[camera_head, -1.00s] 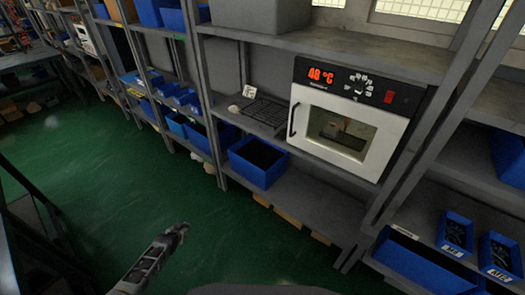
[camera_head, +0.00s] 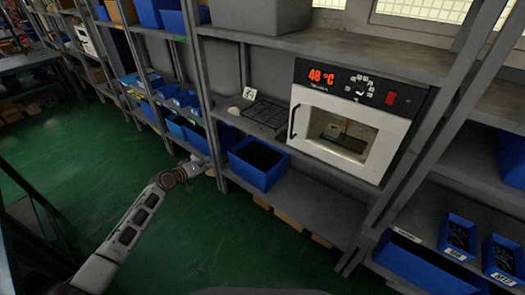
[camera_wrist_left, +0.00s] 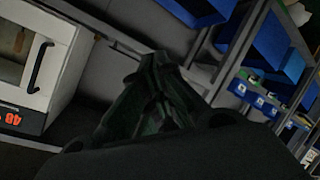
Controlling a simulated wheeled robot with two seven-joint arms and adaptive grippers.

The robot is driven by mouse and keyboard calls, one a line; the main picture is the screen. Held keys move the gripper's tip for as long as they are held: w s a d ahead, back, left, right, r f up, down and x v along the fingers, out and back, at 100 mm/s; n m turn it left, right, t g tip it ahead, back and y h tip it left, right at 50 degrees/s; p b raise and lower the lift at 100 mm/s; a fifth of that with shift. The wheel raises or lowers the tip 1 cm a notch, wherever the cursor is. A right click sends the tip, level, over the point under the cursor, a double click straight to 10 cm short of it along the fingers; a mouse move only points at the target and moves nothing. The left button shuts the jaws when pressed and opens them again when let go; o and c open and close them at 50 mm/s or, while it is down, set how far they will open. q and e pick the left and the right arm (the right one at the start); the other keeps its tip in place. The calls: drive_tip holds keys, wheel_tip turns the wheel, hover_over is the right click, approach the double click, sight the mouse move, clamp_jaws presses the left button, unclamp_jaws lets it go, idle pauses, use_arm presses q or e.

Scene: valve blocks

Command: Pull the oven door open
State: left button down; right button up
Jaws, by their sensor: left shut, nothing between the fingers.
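The oven (camera_head: 345,118) is a white box with a black top panel showing red digits. Its white-framed door with a window (camera_head: 340,138) looks shut. The dark upright handle (camera_head: 292,122) is at the door's left side. In the left wrist view my left gripper (camera_wrist_left: 155,68) is shut and empty, and the oven handle (camera_wrist_left: 40,67) shows at the left, on the door (camera_wrist_left: 28,50). My right gripper is not in view.
The oven stands on a grey shelf, with a dark rack (camera_head: 258,113) to its left. A blue bin (camera_head: 258,165) sits on the lower shelf. Shelf posts (camera_head: 205,90) stand left and right of the oven. The green floor (camera_head: 90,170) is clear in front.

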use_arm(q)
drive_tip(key=s+d+r+g+h, duration=0.2)
drive_tip(key=s+d+r+h, duration=0.3)
drive_tip(key=d+r, duration=0.2)
drive_tip(key=s+d+r+n+g+h, duration=0.1)
drive_tip(key=s+d+r+h, duration=0.3)
drive_tip(key=d+r, duration=0.4)
drive_tip(key=shift+s+r+n+g+h, duration=0.35)
drive_tip(key=shift+r+g, duration=0.25)
drive_tip(key=shift+r, duration=0.25)
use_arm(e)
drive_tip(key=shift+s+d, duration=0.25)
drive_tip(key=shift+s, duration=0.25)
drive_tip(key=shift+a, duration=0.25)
